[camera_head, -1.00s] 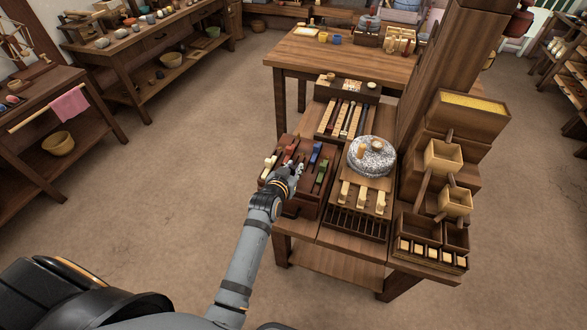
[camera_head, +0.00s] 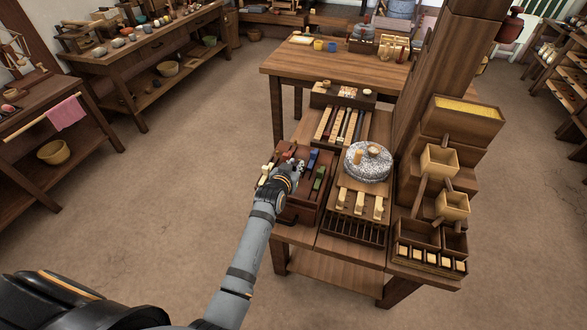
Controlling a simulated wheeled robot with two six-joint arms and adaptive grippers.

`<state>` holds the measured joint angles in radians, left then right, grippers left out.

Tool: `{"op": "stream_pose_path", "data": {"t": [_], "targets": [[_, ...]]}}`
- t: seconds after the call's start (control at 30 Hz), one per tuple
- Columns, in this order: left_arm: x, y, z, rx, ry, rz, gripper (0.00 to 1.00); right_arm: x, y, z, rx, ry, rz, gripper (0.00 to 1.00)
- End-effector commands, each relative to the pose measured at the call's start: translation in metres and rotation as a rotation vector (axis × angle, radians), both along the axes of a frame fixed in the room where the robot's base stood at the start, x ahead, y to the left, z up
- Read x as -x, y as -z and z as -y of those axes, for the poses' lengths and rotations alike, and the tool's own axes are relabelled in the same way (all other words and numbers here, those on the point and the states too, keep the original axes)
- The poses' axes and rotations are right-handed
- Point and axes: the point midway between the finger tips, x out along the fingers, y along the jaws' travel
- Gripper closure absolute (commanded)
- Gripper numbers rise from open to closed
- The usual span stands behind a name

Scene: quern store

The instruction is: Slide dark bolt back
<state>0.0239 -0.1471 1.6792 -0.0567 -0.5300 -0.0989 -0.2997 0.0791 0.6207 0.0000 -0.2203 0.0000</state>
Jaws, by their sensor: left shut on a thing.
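A dark reddish-brown bolt board (camera_head: 300,209) lies at the left front of the stepped bench. Coloured bolts lie in it: a cream one (camera_head: 265,170) at the left, a red one (camera_head: 291,149), a blue one (camera_head: 313,158) and a green one (camera_head: 319,178) at the right. My left gripper (camera_head: 291,165) reaches over the board between the cream and the blue bolts. It is shut on the dark bolt, which my fingers and hand almost wholly hide. My right gripper is out of view.
A speckled round quern stone (camera_head: 368,163) stands right of the board, with pale pegs (camera_head: 360,204) in front. A wooden post (camera_head: 434,95) and open bins (camera_head: 439,160) stand farther right. The floor (camera_head: 190,200) to the left is clear.

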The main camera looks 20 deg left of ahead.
Motion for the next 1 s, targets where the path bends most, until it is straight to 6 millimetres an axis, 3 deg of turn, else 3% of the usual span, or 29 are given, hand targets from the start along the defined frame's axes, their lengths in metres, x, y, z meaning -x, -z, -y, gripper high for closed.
{"op": "stream_pose_path", "data": {"t": [0.07, 0.1, 0.23, 0.67, 1.0], "targets": [[-0.001, -0.003, 0.000, 0.000, -0.001, 0.007, 1.00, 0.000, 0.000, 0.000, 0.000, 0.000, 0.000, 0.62], [-0.001, -0.003, 0.000, 0.000, -0.001, 0.007, 0.75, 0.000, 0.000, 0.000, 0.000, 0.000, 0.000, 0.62], [-0.001, -0.003, 0.000, 0.000, 0.000, 0.006, 0.58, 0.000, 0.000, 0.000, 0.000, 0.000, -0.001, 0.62], [0.005, -0.004, 0.000, 0.001, 0.000, 0.004, 0.57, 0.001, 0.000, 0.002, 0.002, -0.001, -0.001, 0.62], [0.057, -0.025, -0.001, 0.003, -0.001, 0.004, 0.57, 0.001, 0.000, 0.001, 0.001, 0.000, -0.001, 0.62]]}}
